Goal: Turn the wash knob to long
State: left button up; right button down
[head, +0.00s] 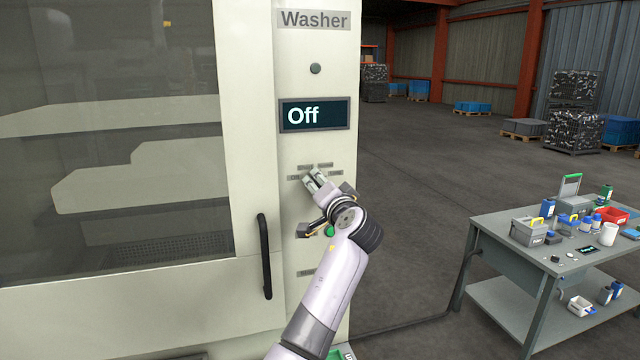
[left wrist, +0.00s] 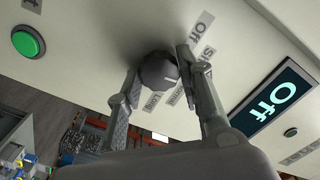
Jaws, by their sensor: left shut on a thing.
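The wash knob (left wrist: 158,70) is a dark grey round knob on the pale washer panel, with small grey labels around it. My left gripper (head: 314,181) is at the panel below the display, and hides the knob in the head view. In the left wrist view my left gripper (left wrist: 158,76) is shut on the knob, one finger on each side. The washer display (head: 315,115) reads Off. My right gripper is not in view.
A green button (head: 330,231) sits just below the knob, close to my left wrist. A black door handle (head: 265,257) stands out to the left. A grey workbench (head: 490,240) with tools and bottles stands at the right. Open floor lies behind it.

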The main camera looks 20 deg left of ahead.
pick_arm(q)
jog(key=shift+f+m+p, duration=0.2)
jog(key=shift+m+p, duration=3.15)
jog(key=shift+m, duration=4.15)
jog(key=shift+f, duration=0.1)
jog(key=o, duration=0.8)
jog(key=shift+d, duration=0.1)
jog(key=o, duration=0.4)
jog(key=shift+c, duration=0.2)
